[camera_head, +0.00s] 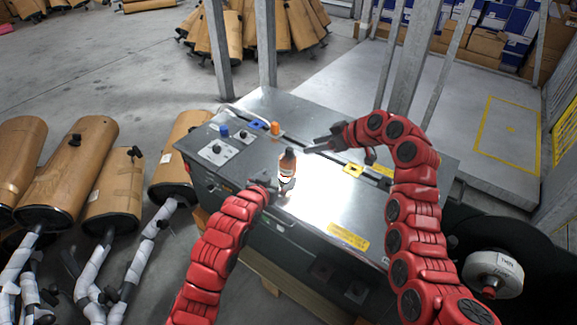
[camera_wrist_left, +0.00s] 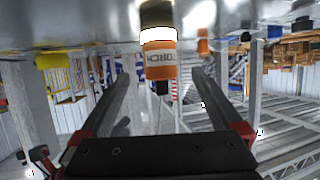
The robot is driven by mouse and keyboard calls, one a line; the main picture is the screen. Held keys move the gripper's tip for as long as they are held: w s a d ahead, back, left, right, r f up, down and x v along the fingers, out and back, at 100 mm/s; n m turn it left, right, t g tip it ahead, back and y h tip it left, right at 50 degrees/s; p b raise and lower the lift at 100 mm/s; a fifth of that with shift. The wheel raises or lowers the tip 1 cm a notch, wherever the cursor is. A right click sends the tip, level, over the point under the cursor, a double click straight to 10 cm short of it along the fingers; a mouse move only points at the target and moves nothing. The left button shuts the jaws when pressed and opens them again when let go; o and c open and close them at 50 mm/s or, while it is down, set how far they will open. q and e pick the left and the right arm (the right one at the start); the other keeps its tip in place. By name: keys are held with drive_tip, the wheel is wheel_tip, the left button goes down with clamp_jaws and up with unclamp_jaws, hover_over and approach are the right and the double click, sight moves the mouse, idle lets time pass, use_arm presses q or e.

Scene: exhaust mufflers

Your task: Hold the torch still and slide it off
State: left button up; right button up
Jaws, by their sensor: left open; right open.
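In the left wrist view the torch (camera_wrist_left: 160,62) looks upside down, orange with a TORCH label. My left gripper (camera_head: 272,185) is open beside the torch's lower left. In the left wrist view its two fingers (camera_wrist_left: 165,82) point toward the torch, one to each side; whether they reach around it I cannot tell. My right gripper (camera_head: 312,147) is open and empty, right of the torch's top and apart from it.
A control panel with blue (camera_head: 224,131) and black knobs is at the bench's left end. An orange object (camera_head: 275,128) and yellow labels are on the bench. Brown mufflers (camera_head: 75,165) lie on the floor at left. Grey posts (camera_head: 265,45) stand behind. A white reel (camera_head: 493,268) is at right.

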sight(288, 165)
use_arm(q)
drive_tip(key=x, duration=1)
drive_tip(key=shift+w, duration=0.3)
drive_tip(key=shift+x, duration=1.05)
drive_tip(key=shift+d, duration=0.1)
drive_tip(key=c, duration=1.5)
